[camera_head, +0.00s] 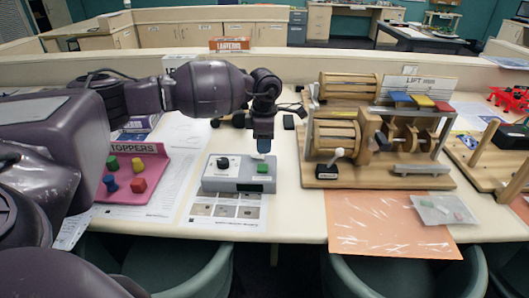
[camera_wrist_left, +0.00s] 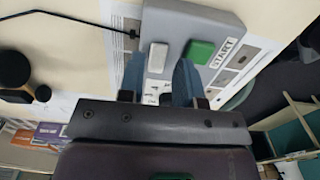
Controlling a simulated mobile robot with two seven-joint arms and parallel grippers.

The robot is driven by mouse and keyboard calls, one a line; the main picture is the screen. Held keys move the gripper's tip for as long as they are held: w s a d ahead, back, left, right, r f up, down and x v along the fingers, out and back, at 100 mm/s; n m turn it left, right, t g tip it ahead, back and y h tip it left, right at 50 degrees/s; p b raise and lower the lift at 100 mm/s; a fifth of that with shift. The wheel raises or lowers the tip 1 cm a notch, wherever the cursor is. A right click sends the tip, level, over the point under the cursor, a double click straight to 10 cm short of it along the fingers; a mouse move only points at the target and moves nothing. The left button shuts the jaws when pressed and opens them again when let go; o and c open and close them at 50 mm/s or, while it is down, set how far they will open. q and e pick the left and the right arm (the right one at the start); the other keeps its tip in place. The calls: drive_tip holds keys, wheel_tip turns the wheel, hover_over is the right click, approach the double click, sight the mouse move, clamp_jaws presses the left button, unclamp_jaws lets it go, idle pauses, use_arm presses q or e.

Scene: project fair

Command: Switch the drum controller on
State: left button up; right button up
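The drum controller is a grey box (camera_head: 225,180) on the table, with a black knob on its left and a green button (camera_head: 263,168) on its right. In the left wrist view the green button (camera_wrist_left: 199,52) lies next to a START label, and a white switch (camera_wrist_left: 157,57) sits beside it. My left gripper (camera_head: 263,146) points down over the box's right rear part. Its blue fingers (camera_wrist_left: 160,82) stand apart with nothing between them, close to the white switch. I cannot tell whether they touch the box. My right gripper is not in view.
A wooden drum model (camera_head: 410,170) marked LIFT stands right of the box. A pink STOPPERS tray (camera_head: 120,192) with coloured pegs lies to the left. A printed sheet (camera_head: 222,217) lies under the box, and a black cable runs behind it. Chairs stand at the front edge.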

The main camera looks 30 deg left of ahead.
sight(263, 157)
use_arm(q)
drive_tip(key=shift+f, duration=1.7)
drive_tip(key=shift+c, duration=0.3)
clamp_jaws()
drive_tip(key=h, duration=0.1)
drive_tip(key=t+h, duration=0.1)
drive_tip(key=shift+s+a+r+t+h, duration=0.1)
drive_tip(key=shift+s+a+t+h, duration=0.2)
drive_tip(key=shift+a+h, duration=0.1)
drive_tip(key=shift+r+t+h, duration=0.2)
drive_tip(key=shift+t+h, duration=0.3)
drive_tip(key=shift+h, duration=0.2)
drive_tip(key=shift+o, duration=0.3)
unclamp_jaws()
drive_tip(key=shift+r, duration=0.1)
